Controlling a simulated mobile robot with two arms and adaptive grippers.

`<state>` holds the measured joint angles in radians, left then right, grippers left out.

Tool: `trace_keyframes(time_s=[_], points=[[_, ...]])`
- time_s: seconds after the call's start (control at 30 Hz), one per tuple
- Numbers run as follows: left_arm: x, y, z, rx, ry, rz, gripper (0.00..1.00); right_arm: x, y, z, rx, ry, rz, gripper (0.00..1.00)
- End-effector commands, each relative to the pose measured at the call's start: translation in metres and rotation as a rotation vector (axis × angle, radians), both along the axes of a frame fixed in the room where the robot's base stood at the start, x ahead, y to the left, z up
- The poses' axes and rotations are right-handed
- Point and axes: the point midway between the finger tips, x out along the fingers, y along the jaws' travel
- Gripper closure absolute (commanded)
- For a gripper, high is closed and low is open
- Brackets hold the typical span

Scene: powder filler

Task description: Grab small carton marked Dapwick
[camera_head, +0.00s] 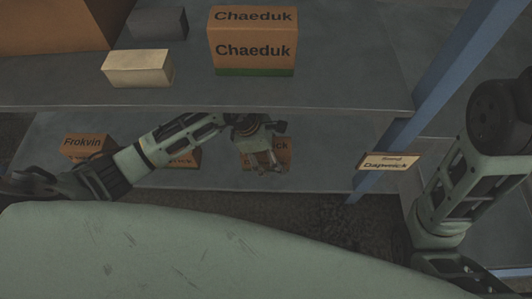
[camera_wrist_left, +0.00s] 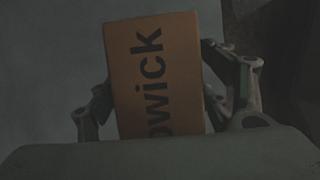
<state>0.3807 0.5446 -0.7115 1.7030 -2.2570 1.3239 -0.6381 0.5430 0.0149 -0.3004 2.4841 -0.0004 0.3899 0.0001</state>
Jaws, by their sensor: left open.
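The small orange-brown carton (camera_head: 283,146) stands on the lower shelf, mostly behind my left gripper (camera_head: 264,166); only "ck" of its print shows there. In the left wrist view the carton (camera_wrist_left: 158,75) shows the sideways letters "wick", with the rest of the word cut off. It appears slightly tilted. The left gripper's fingers are open, one on each side of the carton. Whether they touch it I cannot tell. My right arm shows at the right, but its gripper is out of view.
A tag reading Dapwick (camera_head: 389,162) is at the lower shelf's right end, by a blue post (camera_head: 440,80). A Frokvin carton (camera_head: 83,146) and a partly hidden carton (camera_head: 185,159) stand left. The upper shelf (camera_head: 340,70) overhead holds a Chaeduk carton (camera_head: 252,40) and a pale block (camera_head: 138,68).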

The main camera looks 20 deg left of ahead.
Motion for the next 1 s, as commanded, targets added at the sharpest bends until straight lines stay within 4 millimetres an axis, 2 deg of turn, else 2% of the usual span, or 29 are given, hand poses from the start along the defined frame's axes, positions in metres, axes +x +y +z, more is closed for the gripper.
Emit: trace_keyframes(time_s=[0.27,1.0], points=[[0.0001,0.0002,-0.0004,0.000,0.000,0.001,0.27,-0.0006,0.0001,0.0006,0.000,-0.002,0.000,0.60],[0.0000,0.0003,-0.0006,0.000,0.000,0.001,0.91,-0.0012,-0.0002,0.0008,0.001,-0.003,0.000,0.60]])
